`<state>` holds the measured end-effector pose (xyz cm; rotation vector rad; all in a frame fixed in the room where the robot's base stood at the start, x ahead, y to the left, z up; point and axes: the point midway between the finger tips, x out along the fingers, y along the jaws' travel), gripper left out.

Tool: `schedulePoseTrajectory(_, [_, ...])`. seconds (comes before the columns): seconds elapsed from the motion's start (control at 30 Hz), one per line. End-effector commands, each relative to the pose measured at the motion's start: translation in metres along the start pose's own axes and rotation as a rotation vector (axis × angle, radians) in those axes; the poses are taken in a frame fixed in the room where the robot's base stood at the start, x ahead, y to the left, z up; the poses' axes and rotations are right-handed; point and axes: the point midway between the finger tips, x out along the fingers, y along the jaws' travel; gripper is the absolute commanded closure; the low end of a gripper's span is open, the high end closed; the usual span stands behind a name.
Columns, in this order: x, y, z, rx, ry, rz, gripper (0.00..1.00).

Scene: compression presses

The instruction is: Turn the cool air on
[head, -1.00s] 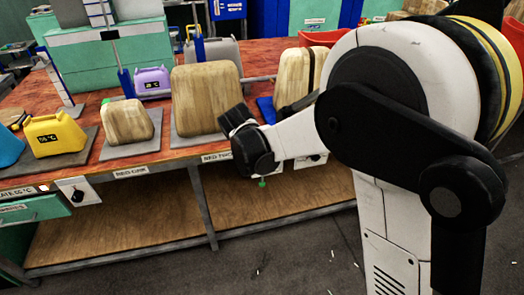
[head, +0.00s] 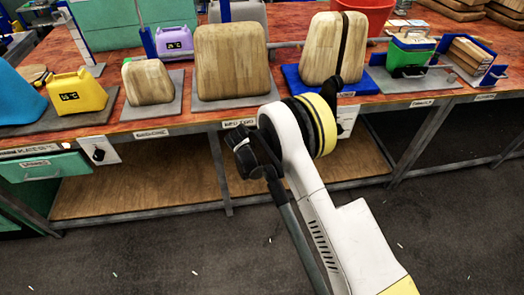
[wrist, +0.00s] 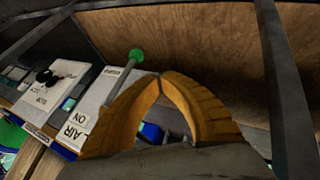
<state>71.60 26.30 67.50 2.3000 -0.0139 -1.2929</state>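In the wrist view a light panel carries an "AIR ON" label (wrist: 75,130). A thin lever with a round green knob (wrist: 136,56) sticks out from this panel. My gripper (wrist: 160,75) has two orange-yellow fingers whose tips meet, with nothing seen between them. Its tips are just right of the lever in the picture; I cannot tell whether they touch it. Beside that panel is another light panel with a black knob (wrist: 45,77); its lettering is hard to read. In the head view my arm hides the green knob and my gripper.
The wooden-topped bench (head: 180,122) holds wooden blocks (head: 232,62), a yellow jug (head: 76,93) and a purple jug (head: 174,43). A white switch panel (head: 98,150) hangs at its left front. A lower shelf (head: 130,185) and metal legs lie below. The front floor is open.

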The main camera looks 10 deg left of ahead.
Motion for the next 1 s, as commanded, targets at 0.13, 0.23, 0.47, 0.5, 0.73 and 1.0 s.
schedulePoseTrajectory(0.13, [0.035, -0.001, 0.002, 0.002, -0.001, 0.001, 1.0])
schedulePoseTrajectory(0.23, [0.043, 0.014, 0.001, 0.003, -0.001, 0.002, 1.0])
schedulePoseTrajectory(0.47, [0.05, 0.033, 0.001, 0.001, -0.001, 0.0, 1.0])
schedulePoseTrajectory(0.5, [0.051, 0.034, 0.0, 0.001, -0.001, 0.0, 1.0])
schedulePoseTrajectory(0.73, [0.05, 0.036, 0.0, 0.0, 0.0, 0.0, 1.0])
schedulePoseTrajectory(1.0, [0.051, 0.037, 0.0, 0.001, 0.0, 0.0, 1.0])
